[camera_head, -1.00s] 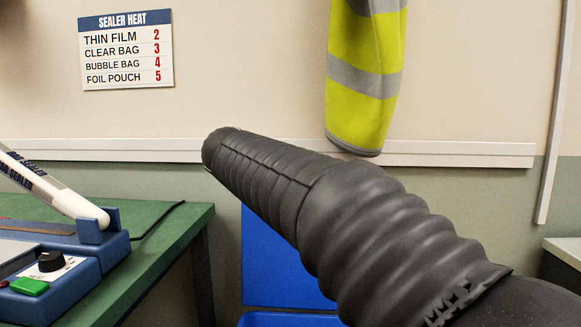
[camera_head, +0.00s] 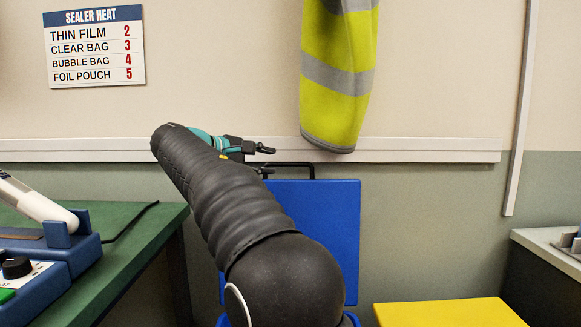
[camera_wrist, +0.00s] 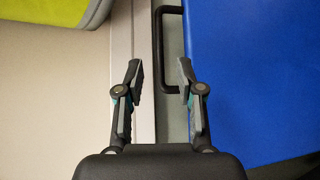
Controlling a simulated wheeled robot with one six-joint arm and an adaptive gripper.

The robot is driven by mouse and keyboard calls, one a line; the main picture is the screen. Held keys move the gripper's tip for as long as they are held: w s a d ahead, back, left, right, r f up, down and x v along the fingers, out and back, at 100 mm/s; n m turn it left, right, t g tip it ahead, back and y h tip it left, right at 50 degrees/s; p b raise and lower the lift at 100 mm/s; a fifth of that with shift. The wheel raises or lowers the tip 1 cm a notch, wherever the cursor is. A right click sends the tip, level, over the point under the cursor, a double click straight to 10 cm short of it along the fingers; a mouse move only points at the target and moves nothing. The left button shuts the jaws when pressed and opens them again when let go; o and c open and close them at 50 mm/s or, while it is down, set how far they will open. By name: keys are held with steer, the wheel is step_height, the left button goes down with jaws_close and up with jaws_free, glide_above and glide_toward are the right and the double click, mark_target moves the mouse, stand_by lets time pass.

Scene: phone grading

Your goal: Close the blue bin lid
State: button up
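The blue bin lid (camera_head: 325,235) stands upright and open near the wall. Its black bar handle (camera_head: 297,165) is at the top edge. My gripper (camera_head: 268,160) is open and empty at the left end of that handle. In the wrist view the handle (camera_wrist: 158,50) appears between the lines of my two open fingers (camera_wrist: 160,78), with the lid (camera_wrist: 245,80) on the right. I cannot tell how far the handle is beyond the fingertips. The blue bin below is mostly hidden by my arm.
A yellow lid (camera_head: 450,313) lies flat to the right of the blue bin. A green table (camera_head: 120,275) with a bag sealer (camera_head: 45,255) is on the left. A hi-vis vest (camera_head: 338,80) hangs above. A grey-topped counter (camera_head: 545,250) is on the right.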

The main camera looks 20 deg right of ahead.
mark_target(288, 164)
steer(key=x, duration=0.8)
steer(key=shift+d, duration=0.15)
steer(key=shift+c, duration=0.2)
jaws_close()
